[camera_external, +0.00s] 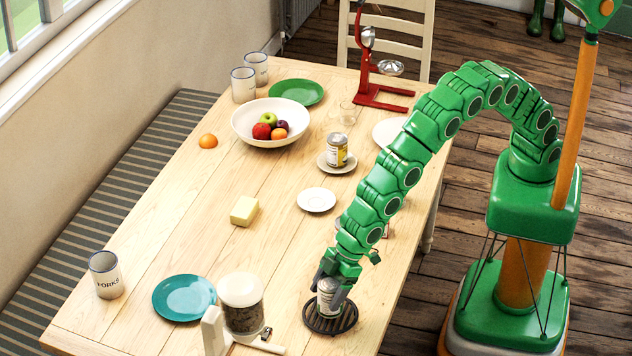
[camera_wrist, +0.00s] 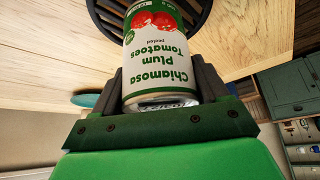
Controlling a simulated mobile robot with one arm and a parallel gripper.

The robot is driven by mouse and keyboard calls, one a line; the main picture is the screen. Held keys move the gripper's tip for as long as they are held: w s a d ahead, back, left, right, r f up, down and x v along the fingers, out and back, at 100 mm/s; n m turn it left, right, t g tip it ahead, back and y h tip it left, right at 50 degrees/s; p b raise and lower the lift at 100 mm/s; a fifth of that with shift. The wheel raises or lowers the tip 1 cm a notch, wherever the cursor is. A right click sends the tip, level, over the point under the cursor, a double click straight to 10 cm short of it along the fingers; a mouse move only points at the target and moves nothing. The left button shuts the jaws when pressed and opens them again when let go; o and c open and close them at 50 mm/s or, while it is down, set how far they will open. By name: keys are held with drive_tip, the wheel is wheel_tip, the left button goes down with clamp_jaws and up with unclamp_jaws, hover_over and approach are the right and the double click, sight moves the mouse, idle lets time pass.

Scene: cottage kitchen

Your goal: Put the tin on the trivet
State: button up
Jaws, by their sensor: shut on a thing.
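The tin (camera_external: 326,299), labelled plum tomatoes, is held between the fingers of my gripper (camera_external: 329,290). My gripper points down and is shut around the tin's sides. The tin's label also shows in the wrist view (camera_wrist: 158,50), between the two fingers. The trivet (camera_external: 347,325), a round black slatted one, lies on the table near its front right edge, directly under the tin. It also shows in the wrist view (camera_wrist: 200,15) beyond the tin. The tin's base is at or just above the trivet; I cannot tell whether they touch.
A glass jar with a white lid (camera_external: 242,305) stands left of the trivet, near a teal plate (camera_external: 183,297).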

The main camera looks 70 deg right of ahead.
drive_tip(key=shift+f, duration=0.55)
drive_tip(key=o, duration=1.3)
drive_tip(key=shift+f, duration=0.15)
drive_tip(key=shift+r, duration=0.2)
drive_tip(key=v, duration=1.2)
